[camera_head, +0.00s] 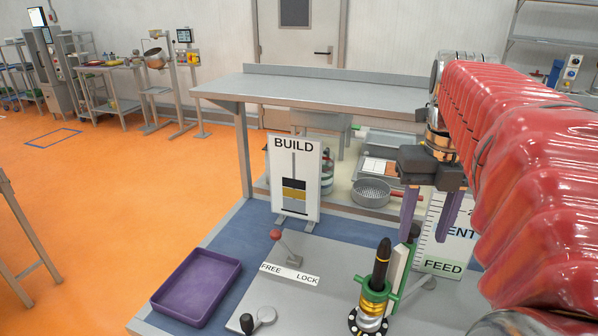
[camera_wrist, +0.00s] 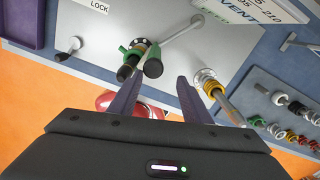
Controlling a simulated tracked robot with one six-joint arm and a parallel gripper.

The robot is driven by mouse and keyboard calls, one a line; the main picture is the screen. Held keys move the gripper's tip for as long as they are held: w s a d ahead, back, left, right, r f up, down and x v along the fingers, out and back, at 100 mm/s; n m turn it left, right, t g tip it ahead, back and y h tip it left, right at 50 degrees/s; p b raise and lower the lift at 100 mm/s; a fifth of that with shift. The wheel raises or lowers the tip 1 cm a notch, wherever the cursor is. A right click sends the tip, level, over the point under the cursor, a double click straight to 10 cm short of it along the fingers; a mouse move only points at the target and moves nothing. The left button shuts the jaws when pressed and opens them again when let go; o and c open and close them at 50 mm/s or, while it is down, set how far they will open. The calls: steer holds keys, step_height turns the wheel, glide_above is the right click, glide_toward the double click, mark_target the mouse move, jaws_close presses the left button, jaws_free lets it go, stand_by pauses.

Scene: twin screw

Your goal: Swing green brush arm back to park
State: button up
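The green brush arm (camera_head: 396,291) sits against the upright black-tipped screw (camera_head: 381,262) on the grey plate, with a dark upright handle (camera_head: 413,233) at its right. In the wrist view the green part (camera_wrist: 132,52) shows at the screw's base, and the round dark-green handle end (camera_wrist: 153,69) is beside the screw tip. My gripper (camera_head: 430,222) is above and right of the screw, its purple fingers pointing down. The wrist view shows its fingers (camera_wrist: 160,80) apart, with the handle end beyond the gap, nearer the left finger. Nothing is held. Contact with the handle cannot be told.
A red-knobbed FREE/LOCK lever (camera_head: 276,234), a small crank (camera_head: 258,318) and a purple tray (camera_head: 197,287) are at left. The BUILD sign (camera_head: 294,178) stands behind. A second metal screw (camera_wrist: 212,86) and several rings (camera_wrist: 279,131) lie right in the wrist view.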

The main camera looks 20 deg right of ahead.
step_height(320, 180, up, 8)
stand_by(0.6)
steer(key=shift+s, duration=0.1)
steer(key=shift+c, duration=0.3)
